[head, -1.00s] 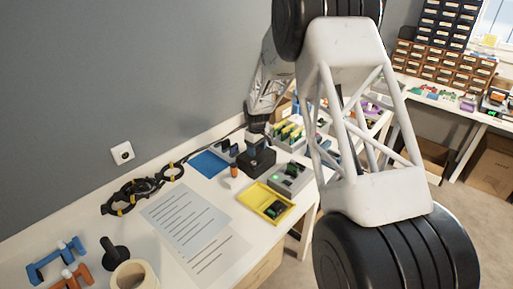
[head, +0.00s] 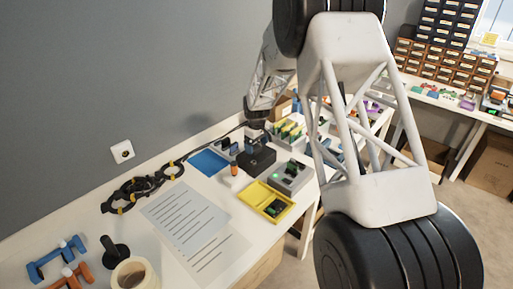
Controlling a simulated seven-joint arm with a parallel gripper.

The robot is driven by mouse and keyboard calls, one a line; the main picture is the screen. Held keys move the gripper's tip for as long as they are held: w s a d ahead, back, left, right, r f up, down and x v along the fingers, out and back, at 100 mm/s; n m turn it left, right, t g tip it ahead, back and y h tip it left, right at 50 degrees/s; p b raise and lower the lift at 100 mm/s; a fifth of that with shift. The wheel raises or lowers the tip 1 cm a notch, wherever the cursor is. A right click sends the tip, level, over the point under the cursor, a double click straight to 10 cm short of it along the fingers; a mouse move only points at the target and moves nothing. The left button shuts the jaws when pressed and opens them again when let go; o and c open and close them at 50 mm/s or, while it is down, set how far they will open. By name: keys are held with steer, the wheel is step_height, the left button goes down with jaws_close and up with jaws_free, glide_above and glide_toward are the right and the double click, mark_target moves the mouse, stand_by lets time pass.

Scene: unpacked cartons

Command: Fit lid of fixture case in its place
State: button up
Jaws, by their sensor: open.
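My gripper (head: 256,126) hangs at the end of my arm, pointing down just above a black box (head: 257,160) on the white bench. The box is possibly the fixture case; a lid cannot be made out as a separate piece at this size. The fingers are small and dark against the box, and nothing is seen held in them; the gripper is open. Whether the fingers touch the box cannot be told.
A grey device with a green light (head: 291,177) and a yellow tray (head: 285,213) holding a green-and-black part stand right of the box.

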steer(key=shift+r, duration=3.1)
steer(key=shift+s+r, duration=0.1)
steer(key=shift+s+d+r, duration=0.1)
steer(key=shift+s+r, duration=0.05)
steer(key=shift+r, duration=0.05)
steer(key=s+d+r+m+t, duration=0.15)
steer(key=s+d+r, duration=0.25)
steer(key=s+r, duration=0.7)
steer(key=s+d+r+m, duration=0.35)
steer(key=s+r, duration=0.45)
steer(key=s, duration=0.5)
steer(key=s+d+m, duration=0.2)
steer(key=s+d, duration=0.1)
steer(key=s, duration=1.3)
steer(key=s+d+r+m+t, duration=0.1)
steer(key=s+d+m, duration=0.1)
steer(key=s, duration=1.4)
steer(key=shift+s+d+r, duration=0.2)
steer(key=shift+s+d, duration=0.2)
